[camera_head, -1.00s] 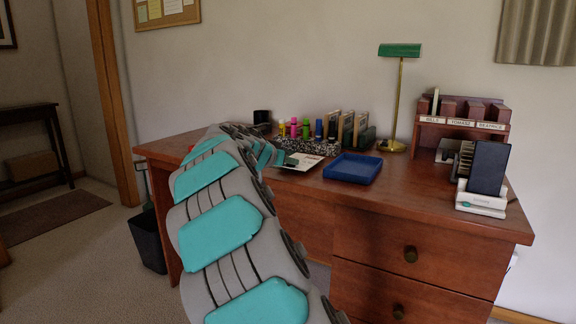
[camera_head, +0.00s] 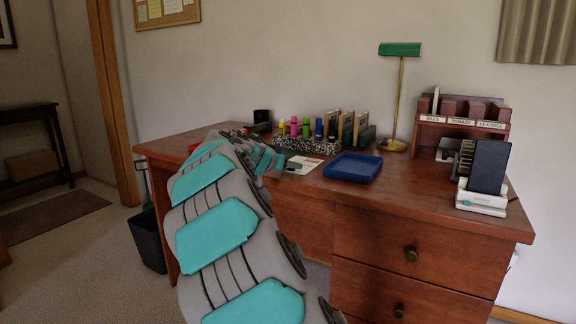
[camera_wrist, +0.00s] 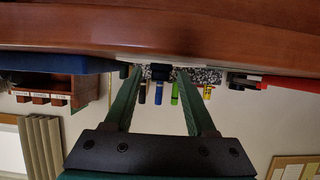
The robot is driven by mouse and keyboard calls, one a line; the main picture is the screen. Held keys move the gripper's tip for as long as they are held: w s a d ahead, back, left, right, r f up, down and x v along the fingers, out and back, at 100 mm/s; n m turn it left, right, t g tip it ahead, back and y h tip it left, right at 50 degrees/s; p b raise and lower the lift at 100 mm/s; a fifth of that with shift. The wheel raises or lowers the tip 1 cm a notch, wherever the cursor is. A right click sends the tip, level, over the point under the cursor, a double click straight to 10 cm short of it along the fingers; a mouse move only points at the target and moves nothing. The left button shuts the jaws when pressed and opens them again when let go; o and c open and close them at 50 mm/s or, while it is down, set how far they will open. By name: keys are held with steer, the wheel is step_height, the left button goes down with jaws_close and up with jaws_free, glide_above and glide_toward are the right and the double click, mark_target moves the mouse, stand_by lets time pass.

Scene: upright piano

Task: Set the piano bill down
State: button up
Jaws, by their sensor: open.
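A white paper with a reddish mark (camera_head: 306,164), which I take for the piano bill, lies on the desk just left of the blue tray. Part of it is hidden behind my arm in the head view. In the wrist view, a thin pale strip between the fingers looks like its edge. My gripper (camera_wrist: 159,74) has its two green fingers spread apart, low over the desk at the paper's near side. Nothing is visibly clamped between them. In the head view my arm hides most of the gripper.
The blue tray (camera_head: 353,167) is right of the paper. A speckled holder with several coloured markers (camera_head: 305,144) stands behind it. A labelled wooden sorter (camera_head: 462,126), a green lamp (camera_head: 400,50) and a white stand with a dark device (camera_head: 487,170) are further right.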

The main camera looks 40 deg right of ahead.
steer(key=shift+r, duration=0.1)
steer(key=shift+a+r, duration=0.1)
steer(key=shift+a, duration=0.05)
steer(key=v, duration=1.1)
steer(key=shift+s+a, duration=0.25)
steer(key=shift+a, duration=0.05)
